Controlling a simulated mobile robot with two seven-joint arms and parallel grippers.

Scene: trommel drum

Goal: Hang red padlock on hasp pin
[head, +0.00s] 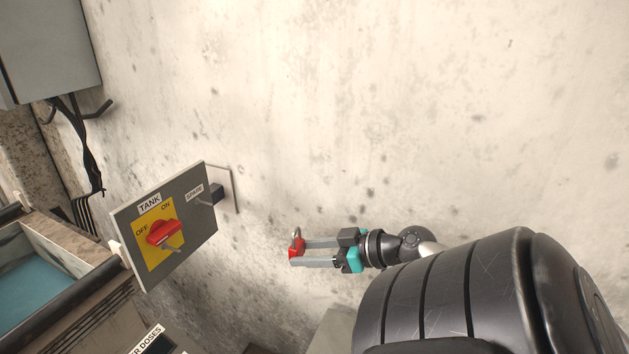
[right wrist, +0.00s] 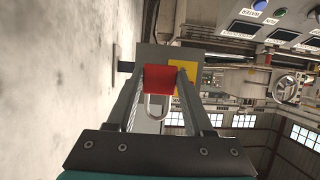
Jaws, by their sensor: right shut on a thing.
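The red padlock (head: 295,252) is held between the fingertips of my right gripper (head: 293,256), with its metal shackle pointing up. In the right wrist view the red body (right wrist: 160,78) sits between both fingers and the shackle (right wrist: 157,104) shows below it. A grey panel (head: 205,233) carries a yellow plate with a red TANK switch (head: 165,233). A thin pin (head: 172,248) sticks out just below the switch, and another pin (head: 203,202) sticks out by the SPARE label. Both pins are bare. The padlock is right of the panel, apart from it. My left gripper is not in view.
A tank with blue-green liquid (head: 35,278) stands at the left, with a dark rail (head: 75,279) beside it. A grey box (head: 48,45) with hanging cables (head: 85,150) is at upper left. The concrete wall (head: 330,110) is bare behind my right arm.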

